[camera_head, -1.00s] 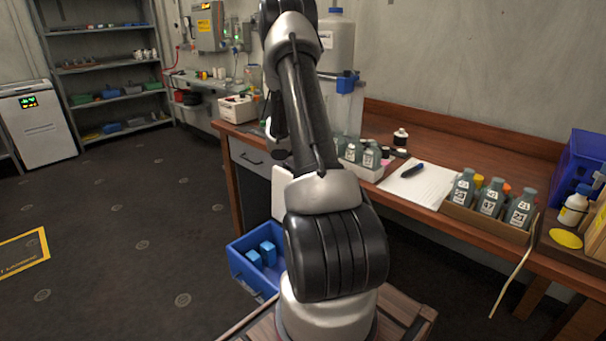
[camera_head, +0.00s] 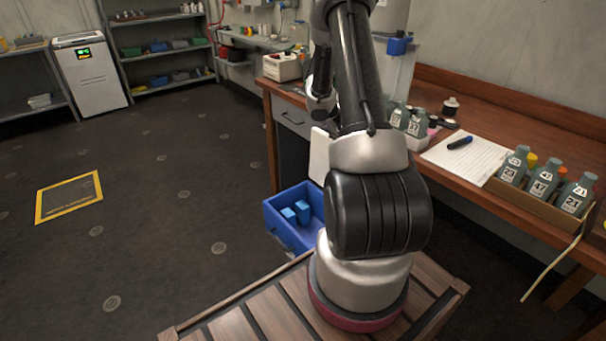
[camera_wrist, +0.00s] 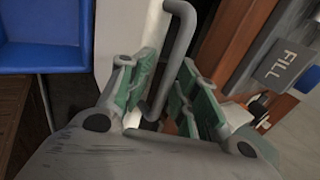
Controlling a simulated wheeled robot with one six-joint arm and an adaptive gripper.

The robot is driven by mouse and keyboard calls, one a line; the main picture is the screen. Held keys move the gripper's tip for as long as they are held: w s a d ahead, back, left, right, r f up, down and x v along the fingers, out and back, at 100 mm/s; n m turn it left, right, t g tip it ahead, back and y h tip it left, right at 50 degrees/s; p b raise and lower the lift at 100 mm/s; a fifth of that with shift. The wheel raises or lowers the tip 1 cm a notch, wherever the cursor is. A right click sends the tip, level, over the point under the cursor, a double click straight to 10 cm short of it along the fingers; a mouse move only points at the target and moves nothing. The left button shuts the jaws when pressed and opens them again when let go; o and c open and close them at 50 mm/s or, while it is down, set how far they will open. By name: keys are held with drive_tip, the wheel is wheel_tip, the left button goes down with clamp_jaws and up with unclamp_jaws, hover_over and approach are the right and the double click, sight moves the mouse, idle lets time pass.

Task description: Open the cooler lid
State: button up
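The cooler is a blue box (camera_head: 279,226) on the floor below the bench, in the middle of the head view. It is open at the top, with blue blocks (camera_head: 300,212) inside. A white panel, apparently its lid (camera_head: 320,155), stands upright behind it, partly hidden by my arm. In the wrist view the white panel (camera_wrist: 118,28) fills the upper middle, with a grey bent handle (camera_wrist: 181,45) beside it. My gripper (camera_wrist: 168,82) has its green-padded fingers apart, the handle passing between them. Firm contact cannot be told. The head view hides my fingertips.
A wooden bench (camera_head: 447,185) with labelled bottles (camera_head: 543,176), a paper pad (camera_head: 470,155) and a pen runs along the right. A white cabinet with a green display (camera_head: 92,82) and shelves (camera_head: 165,50) stand at the back left. The floor (camera_head: 150,210) on the left is open.

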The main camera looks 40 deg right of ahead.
drive_tip(key=a+f+h, duration=0.2)
drive_tip(key=a+f, duration=0.5)
drive_tip(key=a, duration=0.6)
drive_tip(key=a+f+h, duration=0.2)
drive_tip(key=a+f, duration=0.5)
drive_tip(key=a, duration=0.7)
drive_tip(key=shift+s, duration=0.45)
drive_tip(key=shift+f, duration=0.1)
